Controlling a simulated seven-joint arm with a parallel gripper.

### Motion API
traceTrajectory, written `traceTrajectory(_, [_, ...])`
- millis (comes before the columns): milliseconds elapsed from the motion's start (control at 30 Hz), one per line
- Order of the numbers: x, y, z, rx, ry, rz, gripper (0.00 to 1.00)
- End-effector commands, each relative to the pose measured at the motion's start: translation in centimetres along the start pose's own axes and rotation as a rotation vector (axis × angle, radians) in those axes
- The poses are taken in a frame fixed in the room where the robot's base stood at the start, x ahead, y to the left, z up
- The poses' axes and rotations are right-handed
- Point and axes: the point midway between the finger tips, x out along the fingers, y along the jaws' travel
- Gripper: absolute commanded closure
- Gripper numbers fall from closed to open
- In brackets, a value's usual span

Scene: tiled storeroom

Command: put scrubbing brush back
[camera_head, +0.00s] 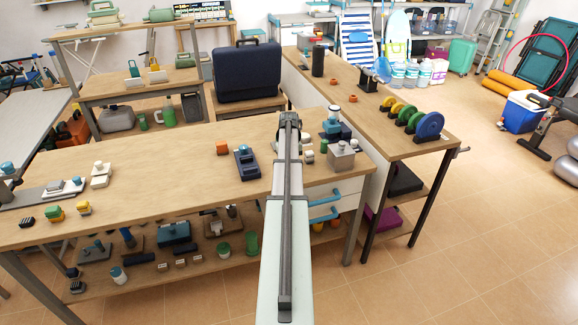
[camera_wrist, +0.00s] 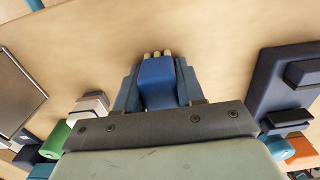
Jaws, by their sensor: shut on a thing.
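My gripper (camera_wrist: 157,88) is shut on a blue block-shaped thing with pale cream tips at its far end, which looks like the scrubbing brush (camera_wrist: 158,80). Its jaws sit on the left and right sides of the blue body. The wooden worktop shows behind the brush in the wrist view; any gap between them is hard to judge. In the head view my arm reaches out over the right part of the front workbench (camera_head: 150,165). The gripper there is mostly hidden behind the arm, and I cannot make out the brush.
A dark blue device (camera_head: 247,162) and an orange block (camera_head: 222,147) stand left of my arm. A grey box with a knob (camera_head: 341,156) and a blue-and-white item (camera_head: 332,124) stand right. The bench's middle is largely clear. A dark blue case (camera_head: 248,72) stands behind.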

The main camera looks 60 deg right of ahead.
Motion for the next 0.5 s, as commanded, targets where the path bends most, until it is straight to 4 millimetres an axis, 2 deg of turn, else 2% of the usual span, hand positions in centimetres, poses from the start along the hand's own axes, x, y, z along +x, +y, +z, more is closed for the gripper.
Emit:
traceTrajectory(33, [0.07, 0.0, 0.0, 0.0, 0.0, 0.0, 0.6])
traceTrajectory(300, [0.03, 0.0, 0.0, 0.0, 0.0, 0.0, 0.36])
traceTrajectory(500, [0.01, 0.0, 0.0, 0.0, 0.0, 0.0, 0.36])
